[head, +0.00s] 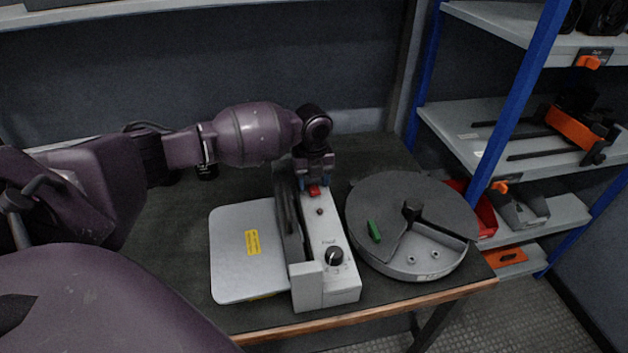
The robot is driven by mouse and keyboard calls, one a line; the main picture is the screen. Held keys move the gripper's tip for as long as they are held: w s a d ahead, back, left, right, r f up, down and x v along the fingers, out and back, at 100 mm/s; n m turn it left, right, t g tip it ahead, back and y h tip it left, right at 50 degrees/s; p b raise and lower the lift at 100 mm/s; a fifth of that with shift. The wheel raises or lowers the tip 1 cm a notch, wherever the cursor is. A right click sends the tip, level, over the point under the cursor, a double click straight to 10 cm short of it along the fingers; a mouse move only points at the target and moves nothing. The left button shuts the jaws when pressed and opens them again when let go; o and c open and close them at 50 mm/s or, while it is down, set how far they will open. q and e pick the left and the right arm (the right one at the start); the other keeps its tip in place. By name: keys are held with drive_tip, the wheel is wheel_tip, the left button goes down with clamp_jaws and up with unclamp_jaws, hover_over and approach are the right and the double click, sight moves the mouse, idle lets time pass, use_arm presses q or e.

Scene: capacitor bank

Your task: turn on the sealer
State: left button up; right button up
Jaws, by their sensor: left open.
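The sealer (322,230) is a light grey, narrow machine with a dark arm along its left side, standing near the table's front edge. The switch is partly hidden by the gripper. My right gripper is out of view.
A grey plate (238,275) with a yellow label adjoins the sealer's left side. A round grey device (400,205) with a green part stands close on its right. The dark table (180,235) has free room at left. A blue-post shelf rack (520,95) is at right.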

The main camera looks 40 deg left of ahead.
use_arm(q)
drive_tip(key=c, duration=0.9)
drive_tip(key=shift+s+d+r+t+y+p, duration=0.15)
drive_tip(key=shift+r+t+y+p, duration=0.3)
drive_tip(key=shift+p, duration=0.35)
drive_tip(key=shift+t+y+p, duration=0.25)
drive_tip(key=shift+p, duration=0.15)
drive_tip(key=shift+y+p, duration=0.3)
drive_tip(key=shift+d+f+t+y+p, duration=0.15)
drive_tip(key=shift+f+t+y+p, duration=0.15)
drive_tip(key=shift+t, duration=0.1)
drive_tip(key=shift+s, duration=0.1)
